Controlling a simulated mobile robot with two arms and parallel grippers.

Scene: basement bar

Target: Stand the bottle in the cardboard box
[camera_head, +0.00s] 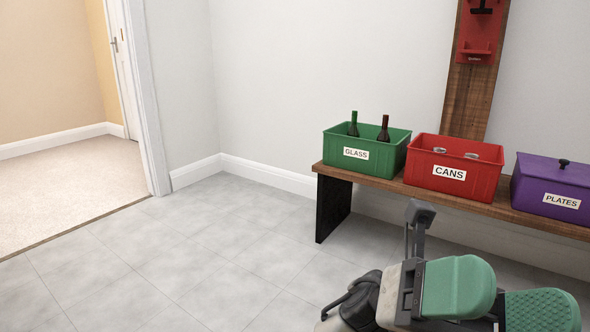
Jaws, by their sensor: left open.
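Two dark bottles stand in the green crate (391,161) labelled GLASS on the bench: a green-necked bottle (353,124) on the left and a brown-necked bottle (384,131) on the right. Only their upper parts show above the rim. I cannot tell which one the task means. No cardboard box is in view. My left gripper (499,299) is at the bottom right, in front of and below the bench, with its green finger pads apart. I see nothing held between them. My right gripper is not in view.
The wooden bench (399,185) also bears a red CANS crate (430,185) with cans and a lidded purple PLATES box (555,190). A red wall-mounted opener (478,38) hangs above. Open tiled floor (180,260) lies left, with a doorway (135,90) beyond.

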